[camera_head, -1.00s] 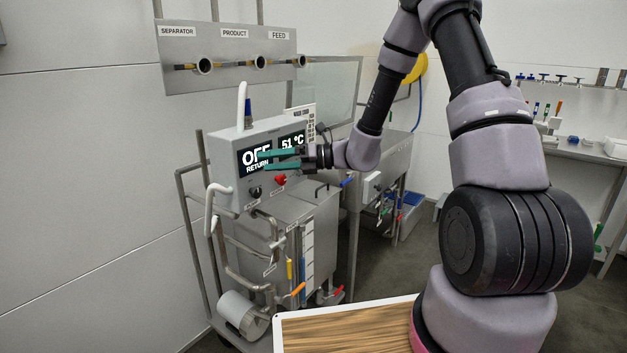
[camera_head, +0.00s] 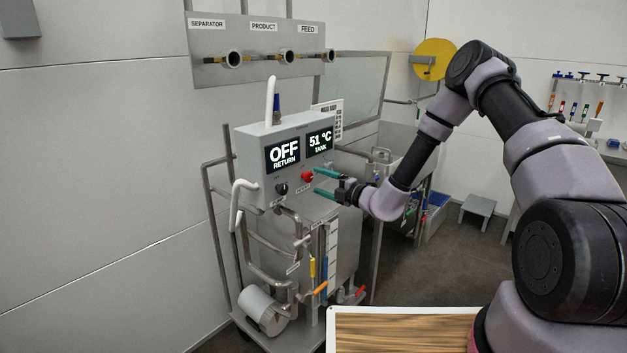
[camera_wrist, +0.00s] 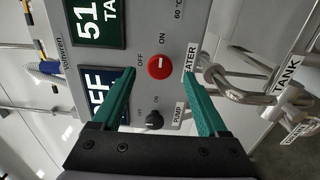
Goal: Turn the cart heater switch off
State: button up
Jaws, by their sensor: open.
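The grey control box (camera_head: 250,143) on the cart bears a red knob (camera_head: 307,176), which is the heater switch, and a black knob (camera_head: 281,189). In the wrist view the red knob (camera_wrist: 159,66) sits between printed OFF and ON, beside a partly hidden label ending in "ATER". Its white mark is small; I cannot tell surely which label it points to. My gripper (camera_head: 318,181) is open, its green fingers pointing at the panel just right of the red knob. In the wrist view the gripper (camera_wrist: 160,76) has a finger on either side of the knob, with no visible contact.
The display (camera_head: 283,153) reads OFF RETURN and the other display (camera_head: 320,141) reads 51 °C TANK. The black pump knob (camera_wrist: 153,120) lies between the fingers, nearer the palm. Bent pipes (camera_wrist: 240,92) run close to the right finger. A wooden-topped surface (camera_head: 400,330) is at the front.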

aim_at(310, 178)
jog(key=shift+x, duration=1.85)
grip_shut()
